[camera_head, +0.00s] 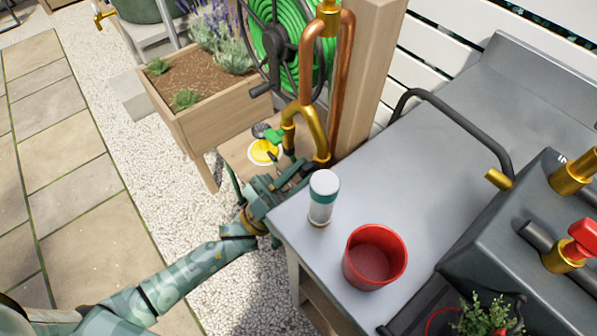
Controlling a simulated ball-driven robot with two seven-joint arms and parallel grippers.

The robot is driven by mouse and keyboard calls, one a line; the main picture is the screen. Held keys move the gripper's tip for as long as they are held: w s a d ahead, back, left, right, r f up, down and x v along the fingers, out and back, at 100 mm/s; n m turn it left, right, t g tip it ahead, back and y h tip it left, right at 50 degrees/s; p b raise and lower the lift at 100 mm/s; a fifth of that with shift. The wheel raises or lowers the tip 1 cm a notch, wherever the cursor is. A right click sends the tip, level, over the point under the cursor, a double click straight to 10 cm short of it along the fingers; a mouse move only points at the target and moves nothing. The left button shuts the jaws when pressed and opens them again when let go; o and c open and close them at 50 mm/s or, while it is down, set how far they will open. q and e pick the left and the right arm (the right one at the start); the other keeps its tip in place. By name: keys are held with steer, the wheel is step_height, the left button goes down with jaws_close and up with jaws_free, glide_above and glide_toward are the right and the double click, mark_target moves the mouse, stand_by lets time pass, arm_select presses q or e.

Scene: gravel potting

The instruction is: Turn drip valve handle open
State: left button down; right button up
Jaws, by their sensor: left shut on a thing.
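My left gripper (292,176) reaches in from the lower left to the foot of the brass and copper pipes (318,128), just beyond the table's left corner. It is shut on a small part there, which I take to be the drip valve handle; its own body hides the grip, so the handle's angle cannot be told. A green fitting with a dark tip (272,134) shows just beyond the gripper, above a yellow disc (264,151). My right gripper is not in view.
The grey table (350,165) holds a white-capped jar (323,198) and a red pot (374,257) close right of my gripper. A red-handled valve (582,237) is at far right. A wooden post (372,70) and planter (205,115) stand behind. Gravel lies open at left.

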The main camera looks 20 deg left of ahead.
arm_select(q)
steer(key=shift+f+n+t+y, duration=0.1)
steer(key=shift+n+t+y, duration=0.7)
steer(key=shift+n, duration=0.4)
steer(key=shift+d, duration=0.1)
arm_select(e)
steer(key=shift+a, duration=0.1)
arm_select(q)
steer(key=c, duration=1.5)
jaws_free()
steer(key=shift+o, duration=0.2)
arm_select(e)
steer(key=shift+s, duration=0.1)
